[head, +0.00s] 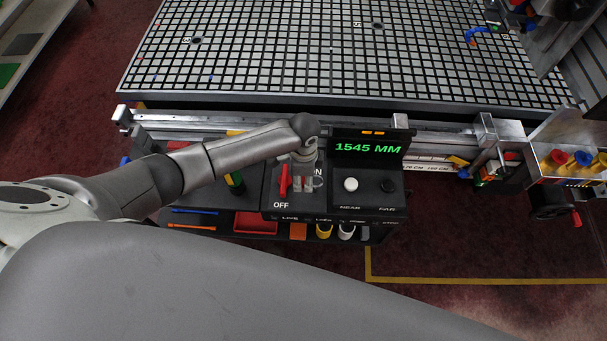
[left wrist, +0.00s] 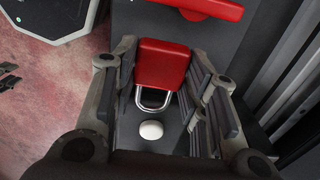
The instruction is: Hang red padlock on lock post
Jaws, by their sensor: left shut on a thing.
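A red padlock (left wrist: 163,63) with a silver shackle is between the fingers of my left gripper (left wrist: 163,84) in the left wrist view. The gripper is shut on its red body, and the shackle points toward the bottom of that picture. In the head view my left gripper (head: 304,178) is over the dark control panel (head: 375,209), just right of the red switch lever (head: 284,182) above the word OFF. The padlock is hidden or too small to tell there. I cannot make out the lock post. My right gripper is not in view.
A white button (head: 350,184) and a black button (head: 388,186) are right of the gripper, below the green 1545 MM display (head: 368,148). A shelf (head: 275,238) with red, orange, yellow and white items is below the panel. The grid table (head: 300,75) behind is mostly clear.

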